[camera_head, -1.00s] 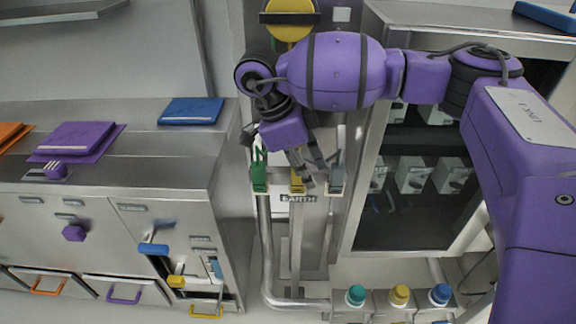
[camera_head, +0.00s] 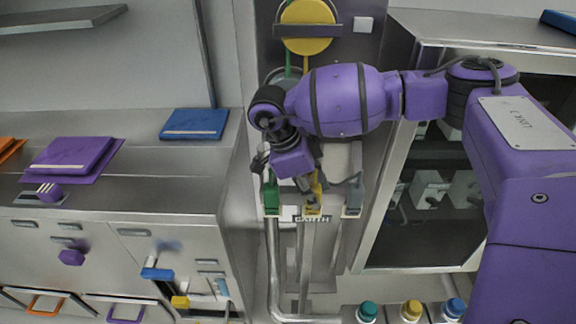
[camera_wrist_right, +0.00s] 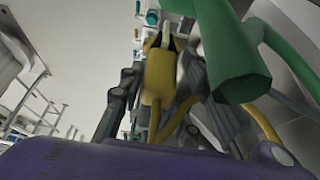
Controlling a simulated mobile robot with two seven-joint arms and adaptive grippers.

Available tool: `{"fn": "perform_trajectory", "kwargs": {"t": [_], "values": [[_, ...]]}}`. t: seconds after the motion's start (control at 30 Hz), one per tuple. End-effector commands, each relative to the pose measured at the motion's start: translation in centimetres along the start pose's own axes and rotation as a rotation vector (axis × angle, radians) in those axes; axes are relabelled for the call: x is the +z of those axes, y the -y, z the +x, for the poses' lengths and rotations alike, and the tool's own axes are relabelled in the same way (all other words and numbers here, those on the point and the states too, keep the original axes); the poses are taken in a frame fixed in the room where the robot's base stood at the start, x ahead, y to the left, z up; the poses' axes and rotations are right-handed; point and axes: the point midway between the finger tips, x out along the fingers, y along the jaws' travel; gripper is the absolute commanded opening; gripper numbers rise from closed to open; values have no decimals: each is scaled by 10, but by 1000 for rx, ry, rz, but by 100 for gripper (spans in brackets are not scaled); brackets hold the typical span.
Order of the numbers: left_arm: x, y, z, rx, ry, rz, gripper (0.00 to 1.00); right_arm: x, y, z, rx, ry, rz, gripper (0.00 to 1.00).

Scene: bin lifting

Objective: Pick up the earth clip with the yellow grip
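The earth clip with the yellow grip (camera_head: 314,202) hangs in a row on the panel, above the EARTH label (camera_head: 312,219). A green clip (camera_head: 270,196) is to its left and a grey clip (camera_head: 353,200) to its right. My right gripper (camera_head: 308,188) is at the yellow clip, pointing down and partly covering it. In the right wrist view the yellow grip (camera_wrist_right: 160,76) stands between my two grey fingers (camera_wrist_right: 158,95), with a gap visible at the left finger. The right finger's contact is unclear. My left gripper is out of view.
The green clip (camera_wrist_right: 238,70) looms close on the right of the wrist view. An open cabinet (camera_head: 430,190) stands right of the panel. A steel counter (camera_head: 130,190) is at the left. Several capped bottles (camera_head: 411,310) stand below.

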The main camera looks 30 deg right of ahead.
Motion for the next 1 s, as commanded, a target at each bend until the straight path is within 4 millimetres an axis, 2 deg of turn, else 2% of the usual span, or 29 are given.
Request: {"fn": "perform_trajectory", "kwargs": {"t": [0.03, 0.1, 0.3, 0.57, 1.0], "values": [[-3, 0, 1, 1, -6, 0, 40, -2, -2, 8, 6, -5, 0, 31], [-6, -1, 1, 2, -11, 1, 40, -1, -2, 12, 6, -5, 0, 31], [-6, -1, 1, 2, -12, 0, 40, -1, -2, 12, 6, -5, 0, 31], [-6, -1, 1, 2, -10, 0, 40, -1, -2, 12, 5, -4, -1, 0], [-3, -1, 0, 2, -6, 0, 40, -3, -1, 4, 4, -3, -1, 0]]}}
